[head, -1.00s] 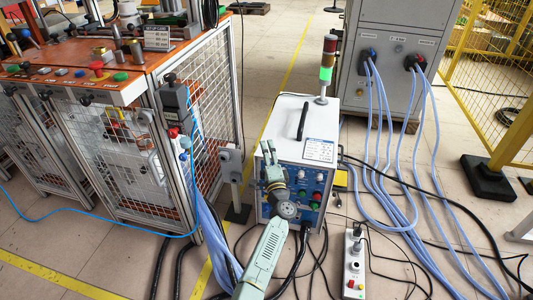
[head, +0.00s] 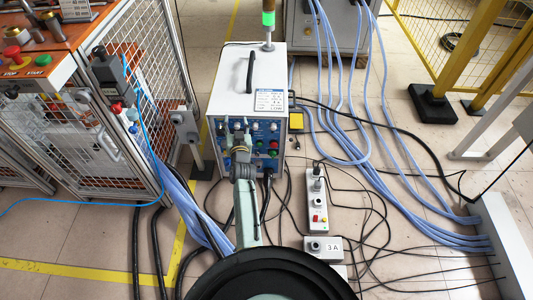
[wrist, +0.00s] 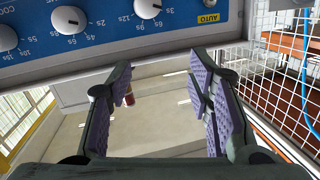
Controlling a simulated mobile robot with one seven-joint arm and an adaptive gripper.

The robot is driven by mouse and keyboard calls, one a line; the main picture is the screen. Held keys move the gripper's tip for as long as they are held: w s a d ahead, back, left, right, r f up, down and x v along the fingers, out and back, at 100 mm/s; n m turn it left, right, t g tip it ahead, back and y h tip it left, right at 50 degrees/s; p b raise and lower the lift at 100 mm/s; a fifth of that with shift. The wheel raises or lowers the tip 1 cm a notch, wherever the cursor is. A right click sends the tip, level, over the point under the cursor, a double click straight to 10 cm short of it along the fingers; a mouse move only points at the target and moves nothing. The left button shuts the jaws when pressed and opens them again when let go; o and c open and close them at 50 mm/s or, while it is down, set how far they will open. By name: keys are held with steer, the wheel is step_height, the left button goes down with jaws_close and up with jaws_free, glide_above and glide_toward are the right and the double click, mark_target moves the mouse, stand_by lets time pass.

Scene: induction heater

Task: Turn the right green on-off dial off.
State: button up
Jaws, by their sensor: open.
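The white heater cabinet (head: 228,82) stands ahead in the head view, with a blue control panel on its front. My gripper (head: 240,142) is in front of the panel's left-middle part, left of this dial, and hides some controls. In the wrist view my gripper (wrist: 160,72) is open and empty, its purple-padded fingers spread below the blue panel (wrist: 112,18). White timer knobs (wrist: 68,19) with second marks show there; no green dial does.
A power strip (head: 317,205) and a grey socket box (head: 322,248) lie on the floor among black cables. Pale blue hoses (head: 345,110) run at the right. A mesh-sided machine (head: 120,110) stands close on the left.

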mark_target(273, 157)
steer(key=s+d+f+g+h, duration=0.1)
steer(key=s+d+f, duration=0.2)
steer(key=d+f, duration=0.25)
steer(key=s+d+f+g+h+p, duration=0.1)
steer(key=s+d+f, duration=0.1)
steer(key=d+f, duration=0.35)
steer(key=s+d+f+g+h, duration=0.1)
steer(key=s+d+f, duration=0.2)
steer(key=f, duration=0.5)
steer(key=shift+h, duration=0.3)
steer(key=b+x, duration=0.4)
steer(key=x, duration=0.1)
steer(key=b+x, duration=0.4)
steer(key=shift+w+f, duration=0.3)
steer(key=shift+f, duration=0.05)
steer(key=shift+w, duration=0.35)
jaws_close()
